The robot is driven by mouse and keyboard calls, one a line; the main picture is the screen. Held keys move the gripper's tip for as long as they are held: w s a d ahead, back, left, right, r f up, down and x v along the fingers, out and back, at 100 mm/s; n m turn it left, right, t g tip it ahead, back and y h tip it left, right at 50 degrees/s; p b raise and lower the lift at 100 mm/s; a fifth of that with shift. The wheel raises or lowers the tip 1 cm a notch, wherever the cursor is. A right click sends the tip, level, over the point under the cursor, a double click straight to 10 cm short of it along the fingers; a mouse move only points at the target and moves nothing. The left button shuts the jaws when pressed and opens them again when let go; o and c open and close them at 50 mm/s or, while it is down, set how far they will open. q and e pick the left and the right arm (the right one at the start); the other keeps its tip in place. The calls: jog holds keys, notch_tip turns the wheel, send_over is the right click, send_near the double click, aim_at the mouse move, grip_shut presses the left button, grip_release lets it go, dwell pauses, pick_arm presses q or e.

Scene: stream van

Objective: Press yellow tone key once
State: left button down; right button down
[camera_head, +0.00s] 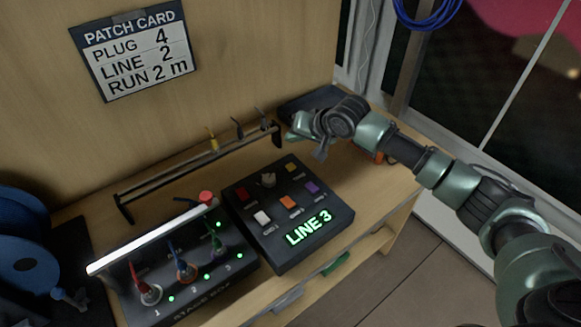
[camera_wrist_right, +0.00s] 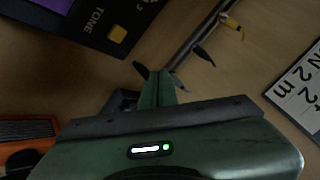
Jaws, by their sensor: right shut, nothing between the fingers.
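The dark key box (camera_head: 305,243) lies on the wooden bench with a lit "LINE 3" display. Its yellow key (camera_head: 292,167) is at the far edge, right of a knob. In the right wrist view the yellow key (camera_wrist_right: 117,33) sits beside the word "TONE", up and left of the fingertips. My right gripper (camera_head: 292,137) is beyond the box's far edge, near the rack's right end and apart from the yellow key. In the right wrist view its fingers (camera_wrist_right: 160,80) are shut and empty. My left gripper is not in view.
Red (camera_head: 241,194), white (camera_head: 262,218), orange (camera_head: 288,202) and purple (camera_head: 312,187) keys share the box. A hook rack (camera_head: 165,178) stands behind it. A stage box (camera_head: 215,270) with plugs is at left. An orange item (camera_wrist_right: 25,131) lies near my right gripper.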

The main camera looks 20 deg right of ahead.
jog(key=b, duration=0.7)
send_over(293, 168)
notch_tip(293, 168, down, 6)
jog(key=shift+f, duration=1.1)
jog(key=shift+f, duration=0.15)
dwell(0.6)
jog(key=shift+f, duration=0.2)
